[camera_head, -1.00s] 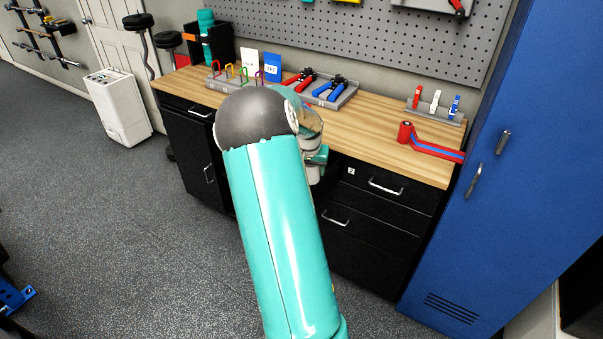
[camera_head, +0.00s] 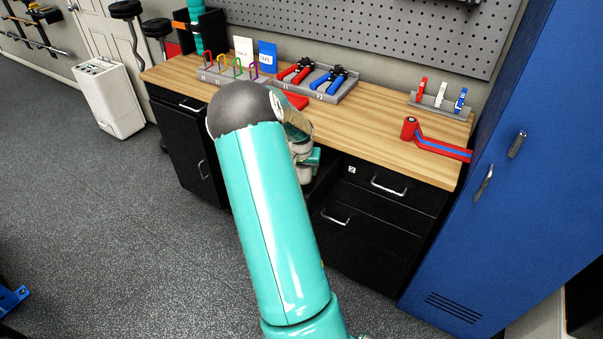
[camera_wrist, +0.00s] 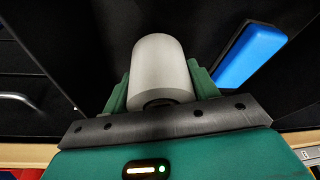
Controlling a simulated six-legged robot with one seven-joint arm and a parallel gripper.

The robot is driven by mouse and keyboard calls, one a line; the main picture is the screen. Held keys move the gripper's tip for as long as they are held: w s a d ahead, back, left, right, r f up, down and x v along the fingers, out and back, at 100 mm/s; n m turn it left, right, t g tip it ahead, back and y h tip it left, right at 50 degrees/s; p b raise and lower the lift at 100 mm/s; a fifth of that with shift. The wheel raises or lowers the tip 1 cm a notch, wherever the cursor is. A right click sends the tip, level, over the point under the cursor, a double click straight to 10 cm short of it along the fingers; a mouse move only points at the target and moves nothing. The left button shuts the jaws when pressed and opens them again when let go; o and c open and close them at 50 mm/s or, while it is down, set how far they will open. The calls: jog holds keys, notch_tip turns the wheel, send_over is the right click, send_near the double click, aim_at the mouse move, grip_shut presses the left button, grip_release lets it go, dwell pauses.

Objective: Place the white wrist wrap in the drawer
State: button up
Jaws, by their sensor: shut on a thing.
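The white wrist wrap (camera_wrist: 162,65) is a pale roll in the middle of the wrist view. My gripper (camera_wrist: 160,78) is shut on it, with a green finger on each side. Black surfaces lie around and beyond the roll. A blue block (camera_wrist: 265,52) lies on the black surface to its right, apart from it. The closed drawers (camera_head: 375,200) right of my arm have metal handles. I cannot clearly tell the open drawer's edges.
On the wooden worktop (camera_head: 375,120) are a grey tray with red and blue tools (camera_head: 318,80), a red and blue wrap (camera_head: 435,142) and a rack of small clips (camera_head: 440,100). A blue locker (camera_head: 510,200) stands at the right.

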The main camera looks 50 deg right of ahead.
aim_at(302, 176)
jog(key=shift+w+a+f, duration=0.1)
jog(key=shift+w+f, duration=0.1)
jog(key=shift+f, duration=0.05)
jog(key=f, duration=0.2)
jog(key=shift+w+f, duration=0.25)
jog(key=shift+f, duration=0.05)
jog(key=shift+s+f, duration=0.15)
jog(key=shift+f, duration=0.05)
jog(key=shift+d+f, duration=0.2)
jog(key=shift+f, duration=0.05)
jog(key=shift+r, duration=0.1)
jog(key=o, duration=1.2)
jog(key=shift+c, duration=0.2)
